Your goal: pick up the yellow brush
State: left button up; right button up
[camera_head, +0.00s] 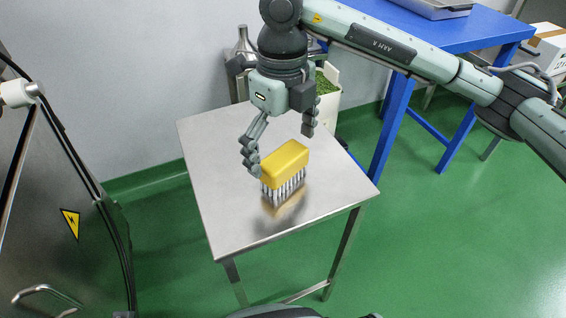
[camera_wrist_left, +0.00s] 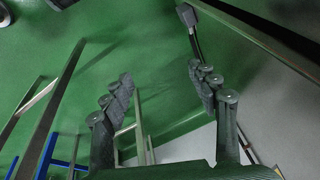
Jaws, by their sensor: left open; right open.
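The yellow brush (camera_head: 286,165) stands on the small steel table (camera_head: 222,222) in the head view, with its pale bristles pointing down and its yellow block on top. My right gripper (camera_head: 279,150) is open just above and behind the brush. One finger is close to the brush's left side and the other is beyond its upper right; I cannot tell whether either touches it. My left gripper (camera_wrist_left: 170,100) shows only in its own wrist view, open and empty, with green floor and table legs beyond it.
A steel machine (camera_head: 60,215) with a warning label stands at the left. A blue table (camera_head: 450,32) is at the back right, with a cardboard box (camera_head: 546,45) near it. A white container of green leaves (camera_head: 328,88) stands behind the steel table, whose front part is clear.

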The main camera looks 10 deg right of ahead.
aim_at(284, 155)
notch_tip(284, 155, down, 4)
jog(key=shift+d+r, duration=0.1)
jog(key=shift+f, duration=0.2)
jog(key=c, duration=1.3)
pick_arm(q)
jog(key=shift+w+f, duration=0.3)
jog(key=shift+f, duration=0.35)
